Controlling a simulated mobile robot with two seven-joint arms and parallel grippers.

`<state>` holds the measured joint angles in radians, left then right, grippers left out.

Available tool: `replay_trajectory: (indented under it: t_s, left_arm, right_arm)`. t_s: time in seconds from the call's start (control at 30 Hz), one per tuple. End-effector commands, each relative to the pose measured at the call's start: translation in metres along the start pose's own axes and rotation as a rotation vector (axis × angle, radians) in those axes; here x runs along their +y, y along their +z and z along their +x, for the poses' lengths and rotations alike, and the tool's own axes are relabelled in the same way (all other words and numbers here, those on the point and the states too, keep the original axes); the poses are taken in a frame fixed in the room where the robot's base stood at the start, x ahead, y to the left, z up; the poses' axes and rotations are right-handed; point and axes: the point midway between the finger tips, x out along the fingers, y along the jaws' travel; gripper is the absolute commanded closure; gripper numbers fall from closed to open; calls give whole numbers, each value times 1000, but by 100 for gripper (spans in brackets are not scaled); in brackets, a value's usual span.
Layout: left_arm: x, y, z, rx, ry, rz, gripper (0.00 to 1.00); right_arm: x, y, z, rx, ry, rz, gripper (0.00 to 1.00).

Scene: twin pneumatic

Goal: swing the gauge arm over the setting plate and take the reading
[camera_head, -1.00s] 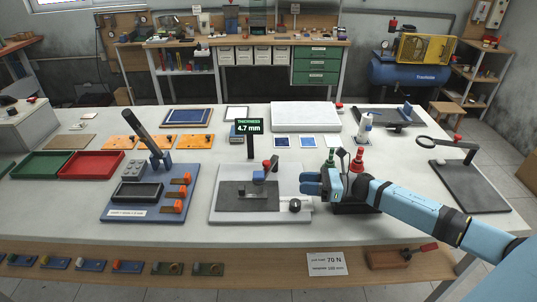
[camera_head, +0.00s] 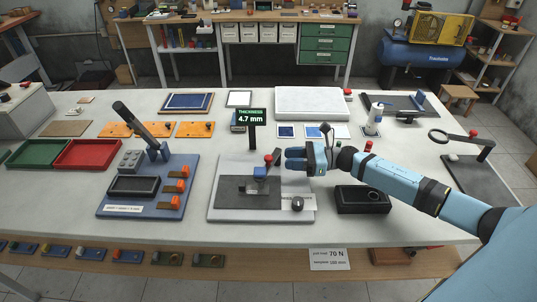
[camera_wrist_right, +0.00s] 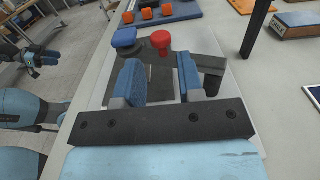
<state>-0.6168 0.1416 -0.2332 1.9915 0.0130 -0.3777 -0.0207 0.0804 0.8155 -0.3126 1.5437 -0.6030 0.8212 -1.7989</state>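The gauge stands mid-table on a pale base (camera_head: 225,208) with a dark plate (camera_head: 232,193) on it. Its short arm carries a blue block (camera_head: 260,172) and a red knob (camera_head: 268,159), and sits over the dark plate. A green display (camera_head: 251,115) on a black post reads "THICKNESS 4.7 mm". My right gripper (camera_head: 290,159) is open and empty, just right of the red knob. In the right wrist view its blue fingers (camera_wrist_right: 160,80) are apart, with the red knob (camera_wrist_right: 160,41) beyond them. A dark gripper, apparently my left (camera_wrist_right: 38,60), shows small at the left there.
A black knob (camera_head: 297,204) sits at the base's right edge. A black tray (camera_head: 362,200) lies under my right arm. A blue fixture (camera_head: 188,170) with orange clamps stands left of the gauge. A white dispenser (camera_head: 374,120) and a magnifier stand (camera_head: 470,175) are at right.

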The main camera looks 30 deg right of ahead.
Motion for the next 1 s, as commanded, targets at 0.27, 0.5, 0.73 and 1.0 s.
replay_trajectory:
  t_s: [0.27, 0.5, 0.73, 1.0]
  left_arm:
    - [1, -15, -9, 3, 1, 0, 57]
    - [2, -19, -10, 6, 1, -1, 57]
    - [2, -19, -10, 6, 2, -2, 57]
    - [2, -19, -10, 6, 2, -2, 57]
  right_arm:
    - [0, 3, 52, -2, 0, 0, 65]
    - [0, 0, 68, 0, -2, 1, 65]
    - [0, 0, 69, 0, -1, 0, 65]
    - [0, 0, 69, 0, -1, 1, 100]
